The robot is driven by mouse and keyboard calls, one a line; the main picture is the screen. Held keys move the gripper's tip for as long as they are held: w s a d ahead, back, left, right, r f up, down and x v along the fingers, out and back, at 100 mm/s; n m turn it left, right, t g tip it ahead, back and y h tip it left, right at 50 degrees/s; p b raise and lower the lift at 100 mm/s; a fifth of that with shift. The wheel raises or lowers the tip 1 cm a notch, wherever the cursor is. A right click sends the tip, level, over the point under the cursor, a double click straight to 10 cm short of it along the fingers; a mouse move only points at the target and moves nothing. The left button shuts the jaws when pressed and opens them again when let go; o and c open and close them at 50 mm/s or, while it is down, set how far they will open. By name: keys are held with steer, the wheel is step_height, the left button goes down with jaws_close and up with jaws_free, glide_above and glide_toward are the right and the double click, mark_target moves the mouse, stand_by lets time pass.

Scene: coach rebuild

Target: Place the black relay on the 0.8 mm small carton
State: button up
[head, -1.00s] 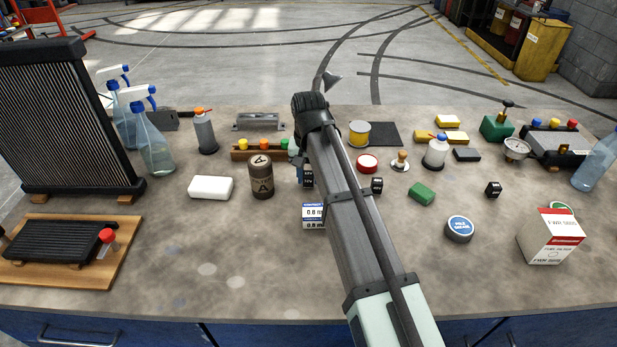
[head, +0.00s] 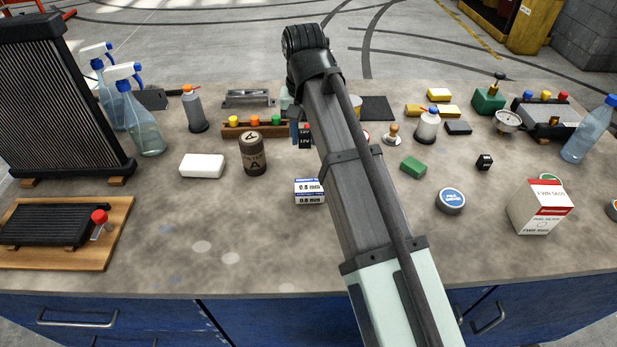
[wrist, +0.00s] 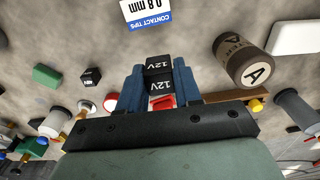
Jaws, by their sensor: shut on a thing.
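My gripper (wrist: 158,76) is shut on a black relay (wrist: 160,88) marked 12V, with a blue finger on each side. In the head view the held relay (head: 306,136) shows just left of my arm, apparently above the bench. My arm hides most of the gripper there. The small carton (head: 309,192), white and blue and marked 0.8 mm, stands on the bench nearer the front than the relay. In the wrist view the carton (wrist: 147,14) is cut by the top edge, ahead of the fingertips. Nothing shows on its visible top.
A brown can (head: 253,155) and a white block (head: 202,165) stand left of the carton. A wooden rack (head: 256,128) lies behind.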

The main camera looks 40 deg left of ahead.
mark_target(310, 184)
steer(key=s+d, duration=0.3)
steer(key=d, duration=0.1)
steer(key=shift+d+f, duration=0.15)
steer(key=shift+f, duration=3.4)
steer(key=shift+f, duration=0.15)
steer(key=o, duration=1)
steer(key=shift+r, duration=3.95)
